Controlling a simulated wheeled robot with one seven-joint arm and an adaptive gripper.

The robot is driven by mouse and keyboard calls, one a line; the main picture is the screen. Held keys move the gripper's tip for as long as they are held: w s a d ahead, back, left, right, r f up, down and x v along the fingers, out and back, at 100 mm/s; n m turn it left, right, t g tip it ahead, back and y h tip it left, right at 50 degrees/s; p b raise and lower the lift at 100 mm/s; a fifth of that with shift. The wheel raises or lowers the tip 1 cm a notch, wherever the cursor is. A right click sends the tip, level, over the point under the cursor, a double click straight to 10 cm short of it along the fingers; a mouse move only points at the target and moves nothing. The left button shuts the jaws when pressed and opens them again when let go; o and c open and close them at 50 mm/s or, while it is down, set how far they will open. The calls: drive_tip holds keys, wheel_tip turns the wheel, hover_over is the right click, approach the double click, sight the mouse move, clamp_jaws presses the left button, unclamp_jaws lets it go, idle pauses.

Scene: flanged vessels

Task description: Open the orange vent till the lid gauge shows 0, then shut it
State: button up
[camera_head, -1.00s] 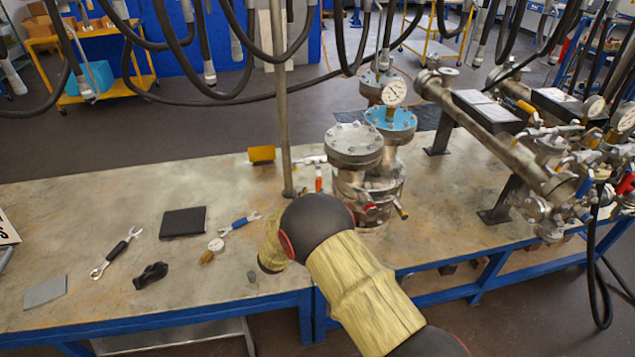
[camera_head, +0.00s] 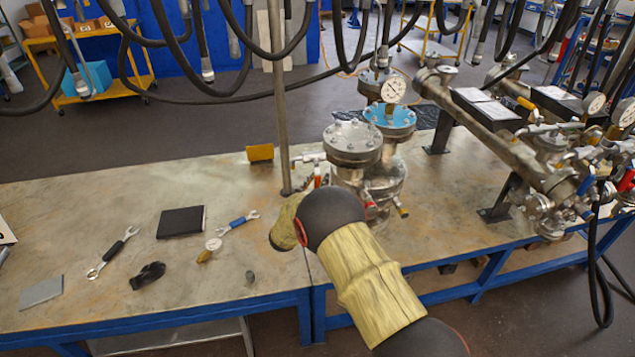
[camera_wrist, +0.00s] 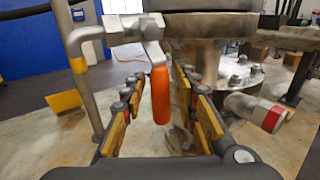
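The orange vent handle (camera_wrist: 160,94) hangs down from a metal valve in the wrist view, and in the head view it shows as a small orange piece (camera_head: 317,176) left of the front vessel. My gripper (camera_wrist: 155,98) is open, with its padded fingers to either side of the handle; I cannot tell whether either finger touches it. The front flanged vessel (camera_head: 353,146) stands on the bench. A white dial gauge (camera_head: 393,90) stands above the blue lid (camera_head: 389,118) behind it; its reading is too small to tell.
A red-ended side valve (camera_wrist: 268,116) is right of my gripper in the wrist view. A vertical pole (camera_head: 282,110) rises left of the vessels, beside a yellow plate (camera_head: 260,153). Wrenches and a black pad (camera_head: 181,221) lie on the bench at left. Hoses hang above.

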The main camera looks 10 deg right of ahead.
drive_tip(key=c, duration=0.6)
clamp_jaws()
